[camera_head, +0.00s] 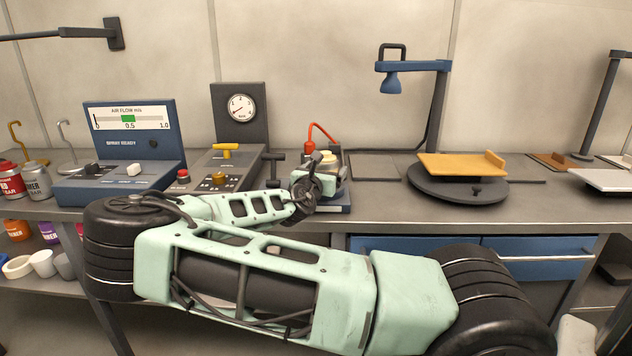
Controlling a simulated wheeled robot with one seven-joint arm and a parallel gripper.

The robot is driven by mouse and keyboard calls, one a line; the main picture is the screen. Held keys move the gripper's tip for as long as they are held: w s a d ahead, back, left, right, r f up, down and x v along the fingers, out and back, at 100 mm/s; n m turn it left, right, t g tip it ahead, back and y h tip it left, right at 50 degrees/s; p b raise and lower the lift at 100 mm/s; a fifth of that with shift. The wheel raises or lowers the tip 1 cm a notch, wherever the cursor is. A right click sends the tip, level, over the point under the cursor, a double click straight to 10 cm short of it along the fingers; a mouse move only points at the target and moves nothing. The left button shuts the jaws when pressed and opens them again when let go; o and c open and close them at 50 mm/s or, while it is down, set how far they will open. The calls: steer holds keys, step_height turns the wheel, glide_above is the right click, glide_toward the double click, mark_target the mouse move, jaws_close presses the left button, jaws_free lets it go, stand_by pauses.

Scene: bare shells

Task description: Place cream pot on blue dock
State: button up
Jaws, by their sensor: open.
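My gripper (318,175) is at the back middle of the bench, at the end of my pale green arm. It is open. A cream pot (328,158) shows just behind and beside it, and my gripper hides most of its body. A low blue dock (338,206) shows below the gripper and the pot. The pot appears to be over the dock, but I cannot tell whether it rests fully on it, or whether the fingers touch the pot.
A red hose (318,130) arches behind the pot. An air flow panel (128,140) and a gauge box (240,112) stand to the left. A dark turntable (460,190) with a yellow board (462,166) stands to the right. My arm crosses in front of the bench.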

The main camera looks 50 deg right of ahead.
steer(key=b+v, duration=0.1)
steer(key=v, duration=0.8)
steer(key=shift+s+a, duration=0.1)
steer(key=shift+a, duration=0.1)
stand_by(0.3)
